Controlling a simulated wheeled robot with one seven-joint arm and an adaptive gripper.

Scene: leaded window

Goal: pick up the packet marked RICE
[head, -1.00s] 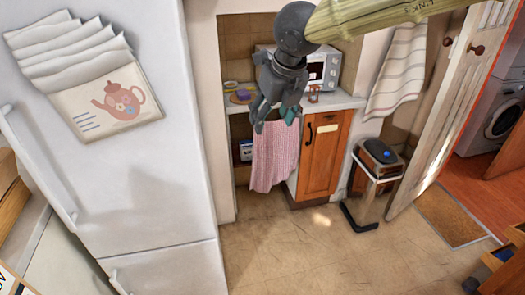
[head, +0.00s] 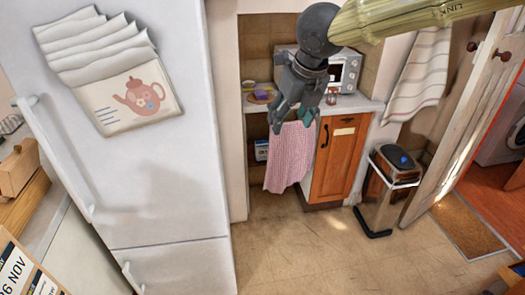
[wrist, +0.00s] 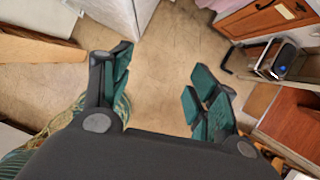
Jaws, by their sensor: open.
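I see no packet that I can read as RICE. A small blue and white item (head: 261,150) stands in the shadowed space under the counter, left of the pink towel; its marking is too small to read. My gripper (head: 291,120) hangs in the air in front of the counter in the head view, its fingers pointing down. In the wrist view my gripper (wrist: 158,78) is open, with only bare floor showing between its fingers.
A white fridge (head: 170,190) stands at left. The pink towel (head: 289,157) hangs beside an orange cupboard door (head: 340,160). A microwave (head: 345,72) stands on the counter (head: 358,104). A bin (head: 390,185) stands by the open door (head: 465,110). The floor (head: 330,250) between is clear.

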